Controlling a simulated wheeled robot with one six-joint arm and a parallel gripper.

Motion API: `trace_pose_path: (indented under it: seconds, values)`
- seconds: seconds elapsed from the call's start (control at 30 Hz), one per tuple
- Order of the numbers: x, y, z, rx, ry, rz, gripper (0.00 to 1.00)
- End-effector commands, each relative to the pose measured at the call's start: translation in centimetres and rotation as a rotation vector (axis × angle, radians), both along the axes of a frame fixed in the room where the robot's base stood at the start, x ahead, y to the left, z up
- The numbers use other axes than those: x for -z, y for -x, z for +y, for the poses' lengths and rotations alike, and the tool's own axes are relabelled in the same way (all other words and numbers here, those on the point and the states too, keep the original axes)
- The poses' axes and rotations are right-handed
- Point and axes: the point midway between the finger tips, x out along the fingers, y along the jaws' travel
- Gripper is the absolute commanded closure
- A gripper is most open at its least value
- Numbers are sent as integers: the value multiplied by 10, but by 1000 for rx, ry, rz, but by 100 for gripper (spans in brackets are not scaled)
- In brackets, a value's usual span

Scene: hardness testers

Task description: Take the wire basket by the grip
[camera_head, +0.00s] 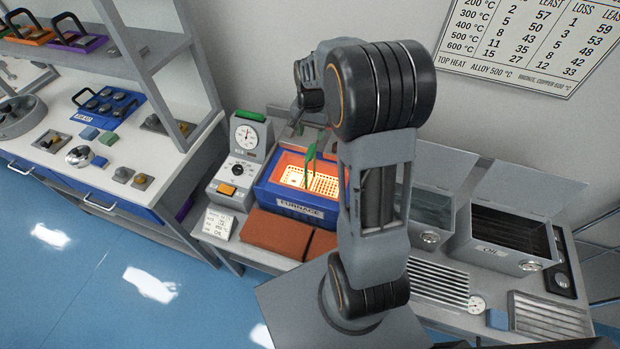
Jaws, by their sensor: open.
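The wire basket (325,184) sits inside the open blue furnace (298,208) and glows orange-yellow. Its upright green grip (311,153) rises above the furnace's opening on a thin stem. My gripper (307,122) is small in view, behind and left of my big arm joint, and looks to be above the grip, apart from it. It is open and holds nothing that I can see. My arm hides the right side of the furnace and part of the basket.
A dial unit (245,136) stands left of the furnace, with reddish bricks (272,228) in front. Right of my arm are an open oil tank (500,235), another open tank (430,210) and slatted racks (438,281). A shelf bench stands at the left.

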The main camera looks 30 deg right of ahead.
Motion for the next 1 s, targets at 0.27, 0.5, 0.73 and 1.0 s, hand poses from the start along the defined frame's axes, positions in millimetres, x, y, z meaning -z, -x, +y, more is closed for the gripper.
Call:
trace_pose_path:
  seconds: [0.27, 0.5, 0.73, 1.0]
  values:
    - [31, 0, 0, -1, 0, 0, 47]
    - [47, 1, 1, -1, -1, 4, 47]
    - [77, 0, 1, -1, -1, 2, 47]
    - [86, -1, 1, -1, 0, -1, 47]
